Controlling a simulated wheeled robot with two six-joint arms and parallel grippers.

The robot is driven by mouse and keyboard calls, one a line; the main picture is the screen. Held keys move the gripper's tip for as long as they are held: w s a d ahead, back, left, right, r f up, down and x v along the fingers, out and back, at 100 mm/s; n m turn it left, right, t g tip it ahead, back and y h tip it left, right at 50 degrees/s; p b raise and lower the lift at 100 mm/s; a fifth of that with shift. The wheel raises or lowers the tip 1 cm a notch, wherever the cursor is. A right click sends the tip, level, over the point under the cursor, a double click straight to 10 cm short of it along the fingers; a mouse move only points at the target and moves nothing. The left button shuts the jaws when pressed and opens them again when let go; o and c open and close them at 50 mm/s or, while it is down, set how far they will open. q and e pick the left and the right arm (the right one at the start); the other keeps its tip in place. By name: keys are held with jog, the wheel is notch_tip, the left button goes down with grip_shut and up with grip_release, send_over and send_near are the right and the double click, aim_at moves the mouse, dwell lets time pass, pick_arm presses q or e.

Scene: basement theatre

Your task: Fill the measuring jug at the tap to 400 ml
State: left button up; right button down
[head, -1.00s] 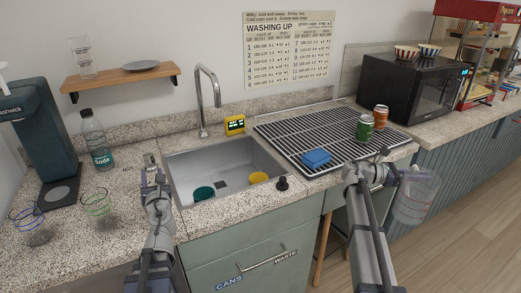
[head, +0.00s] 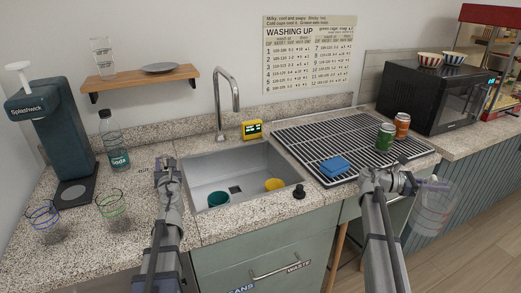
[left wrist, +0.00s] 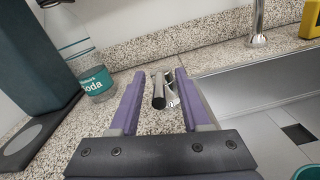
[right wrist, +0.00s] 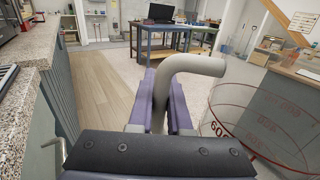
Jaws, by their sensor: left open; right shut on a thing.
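The measuring jug (head: 434,212) is clear with red scale marks and hangs beyond the counter's front edge at the right. No water shows in it. My right gripper (head: 398,172) is shut on its pale handle (right wrist: 190,65); the red marks also show in the right wrist view. The chrome tap (head: 220,105) arches over the sink (head: 215,172), and no stream shows. A short metal lever (left wrist: 158,92) stands on the counter left of the sink. My left gripper (head: 166,168) is open, with its fingers on either side of this lever; contact cannot be told.
A teal cup (head: 217,200) and a yellow cup (head: 274,185) are in the sink. A black knob (head: 299,192) is at its front right. A soda bottle (head: 115,145) and two glasses (head: 112,207) stand left. The drying rack (head: 300,145) holds a blue sponge (head: 334,166) and two cans.

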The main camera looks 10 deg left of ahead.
pick_arm(q)
jog(key=shift+x, duration=1.1)
jog(key=c, duration=0.7)
grip_shut()
jog(key=shift+s+a, duration=0.1)
jog(key=shift+a, duration=0.05)
